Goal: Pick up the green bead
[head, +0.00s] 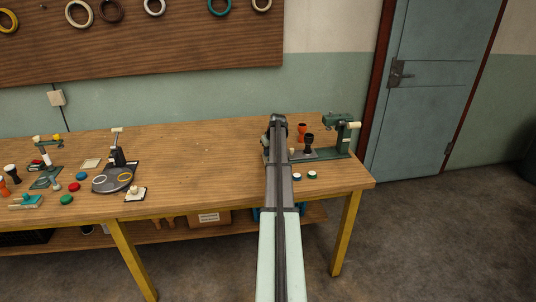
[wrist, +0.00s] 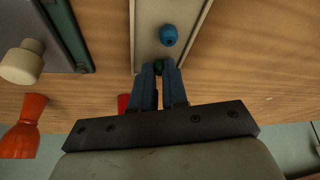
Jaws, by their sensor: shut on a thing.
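In the wrist view my gripper (wrist: 160,70) has its two blue fingers closed on a small dark green bead (wrist: 158,66) at their tips. The bead is partly covered by the fingers. It is over or at the near end of a grey tray with a pale rim (wrist: 146,40); I cannot tell whether it touches the tray. A blue bead (wrist: 168,35) is in the tray, just beyond the fingertips and apart from them. In the head view my arm hides the bead and fingertips.
An orange goblet drum (wrist: 24,125) and a cream knob (wrist: 22,62) on a machine are left in the wrist view. A red thing (wrist: 123,103) is partly hidden beside the fingers. In the head view a black goblet (head: 308,143) and green machine (head: 340,130) stand right of my arm.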

